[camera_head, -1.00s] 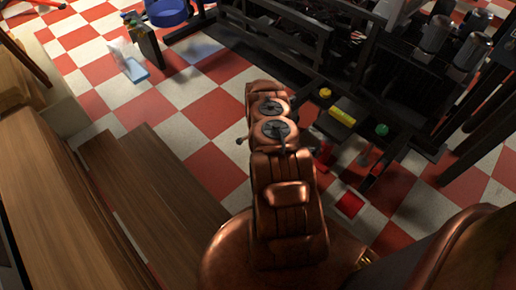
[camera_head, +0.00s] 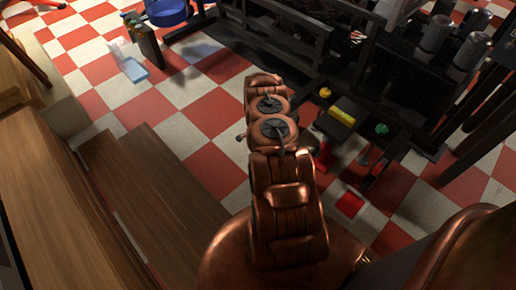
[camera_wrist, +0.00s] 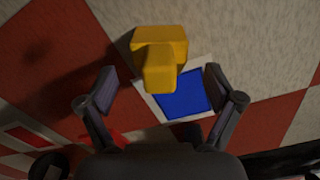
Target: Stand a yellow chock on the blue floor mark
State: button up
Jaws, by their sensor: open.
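A yellow chock (camera_wrist: 160,60), made of a wide block and a narrower block in front, shows in the wrist view between my fingers. The blue floor mark (camera_wrist: 188,98), a blue square with a white border, lies just below and right of it in that picture. The chock's near end overlaps the mark's left part in view; I cannot tell whether its base rests on the blue. My gripper (camera_wrist: 161,72) is open, a finger on each side of the chock, with visible gaps. In the head view my arm hides the chock, blue mark and gripper.
A black bench (camera_head: 398,138) holds a long yellow piece (camera_head: 342,117), a small yellow piece (camera_head: 325,92) and a green knob-like piece (camera_head: 382,129). A red floor mark (camera_head: 349,204) lies nearby. Wooden steps (camera_head: 150,190) stand left. Checkered floor is clear between.

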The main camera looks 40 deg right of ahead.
notch_tip(320, 180, up, 9)
jog(key=shift+w, duration=0.1)
jog(key=shift+r, duration=0.5)
jog(key=shift+a+r, duration=0.1)
